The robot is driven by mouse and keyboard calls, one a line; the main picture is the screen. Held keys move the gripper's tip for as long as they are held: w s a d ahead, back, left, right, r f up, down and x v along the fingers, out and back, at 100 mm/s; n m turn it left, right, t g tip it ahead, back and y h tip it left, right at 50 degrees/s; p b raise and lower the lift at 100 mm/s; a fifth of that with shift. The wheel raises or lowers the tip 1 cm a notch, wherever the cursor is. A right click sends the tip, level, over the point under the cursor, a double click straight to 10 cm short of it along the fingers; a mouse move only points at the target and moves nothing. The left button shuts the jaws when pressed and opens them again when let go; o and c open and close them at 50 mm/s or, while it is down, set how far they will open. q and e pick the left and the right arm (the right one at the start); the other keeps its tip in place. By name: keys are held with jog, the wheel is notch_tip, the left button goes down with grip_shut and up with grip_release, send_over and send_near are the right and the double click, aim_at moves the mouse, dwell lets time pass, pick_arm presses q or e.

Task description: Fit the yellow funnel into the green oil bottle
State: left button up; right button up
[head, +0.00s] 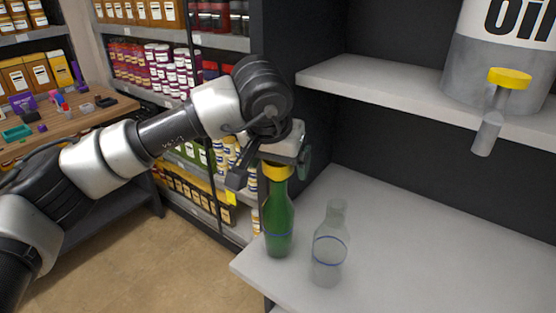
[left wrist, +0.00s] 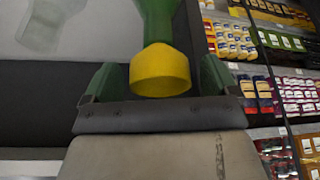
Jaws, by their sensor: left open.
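The green oil bottle (head: 278,222) stands upright near the left edge of the lower grey shelf. The yellow funnel (head: 277,172) sits at the top of its neck, upright and in line with it. Any spout is hidden, so I cannot see how deep it sits. My left gripper (head: 271,170) is at the funnel from above, fingers apart on either side. In the left wrist view the yellow funnel (left wrist: 160,72) lies between the open green-grey fingers, with gaps on both sides, and the green bottle (left wrist: 157,18) beyond it. My right gripper is not in view.
A clear bottle (head: 330,247) stands just right of the green one. An oil tank (head: 490,75) with a yellow-topped spout (head: 489,118) is on the upper shelf (head: 385,82). The lower shelf (head: 430,235) is free to the right. Stocked racks stand behind my left arm.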

pick_arm(q)
jog(key=b+v, duration=0.1)
jog(key=v, duration=0.9)
jog(key=shift+s+r+b, duration=0.15)
jog(key=shift+r+b, duration=0.25)
